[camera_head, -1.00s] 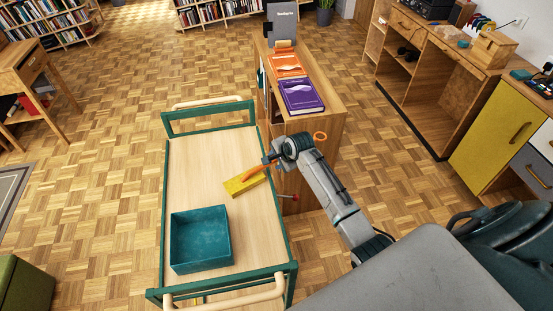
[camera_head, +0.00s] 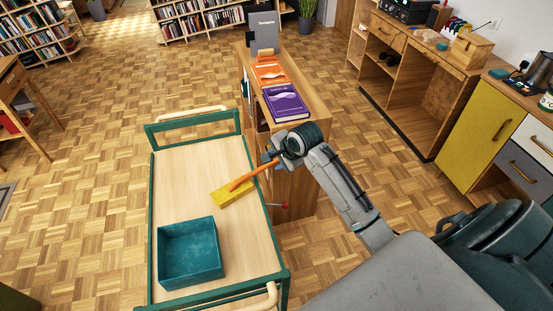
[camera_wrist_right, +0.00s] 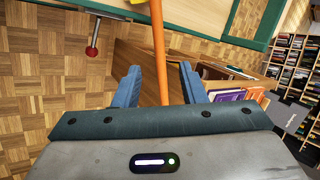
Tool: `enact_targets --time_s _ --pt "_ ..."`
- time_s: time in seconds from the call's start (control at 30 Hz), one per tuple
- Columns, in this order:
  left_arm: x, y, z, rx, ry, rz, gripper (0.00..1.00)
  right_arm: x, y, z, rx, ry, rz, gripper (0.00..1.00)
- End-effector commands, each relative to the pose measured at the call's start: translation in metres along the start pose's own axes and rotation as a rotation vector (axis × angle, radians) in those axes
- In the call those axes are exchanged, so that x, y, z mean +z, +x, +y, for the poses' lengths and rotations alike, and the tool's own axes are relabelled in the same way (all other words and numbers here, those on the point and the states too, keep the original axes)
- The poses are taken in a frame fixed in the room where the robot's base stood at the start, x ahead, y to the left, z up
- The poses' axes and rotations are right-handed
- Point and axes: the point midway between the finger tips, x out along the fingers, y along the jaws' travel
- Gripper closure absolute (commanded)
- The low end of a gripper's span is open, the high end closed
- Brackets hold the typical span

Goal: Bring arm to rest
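My right gripper (camera_head: 272,158) is over the cart's right edge, beside the bookshelf end. In the right wrist view, its two blue fingers (camera_wrist_right: 158,70) stand apart. An orange stick (camera_wrist_right: 158,45) runs between them with gaps on both sides, and the palm hides its near end. In the head view the orange stick (camera_head: 245,179) reaches from the gripper to a yellow block (camera_head: 233,192) on the cart. My left gripper is out of view.
A green-framed cart (camera_head: 185,175) carries a teal open box (camera_head: 190,255). A red-knobbed rod (camera_head: 284,205) juts from the cart's right side. A low wooden bookshelf (camera_head: 312,100) holds a purple book (camera_head: 285,103) and an orange book (camera_head: 270,71).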

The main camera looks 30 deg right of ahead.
Motion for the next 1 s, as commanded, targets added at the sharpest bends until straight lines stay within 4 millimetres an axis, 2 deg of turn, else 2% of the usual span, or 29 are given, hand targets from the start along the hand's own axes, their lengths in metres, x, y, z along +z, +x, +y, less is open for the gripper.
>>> enact_targets --time_s 0.57,0.67,0.77,0.87,1.0 --pt "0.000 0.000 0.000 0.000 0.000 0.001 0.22 0.000 -0.003 0.001 0.001 -0.001 0.000 0.62" --pt "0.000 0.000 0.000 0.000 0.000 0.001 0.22 0.005 -0.002 0.010 0.011 -0.039 0.000 0.62" --pt "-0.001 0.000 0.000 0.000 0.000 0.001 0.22 0.019 -0.004 0.039 0.037 -0.168 0.002 0.62" --pt "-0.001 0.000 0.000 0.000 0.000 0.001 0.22 0.040 -0.011 0.087 0.082 -0.387 0.001 0.62" --pt "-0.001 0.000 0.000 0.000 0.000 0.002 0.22 0.070 -0.037 0.157 0.151 -0.743 -0.014 0.62"
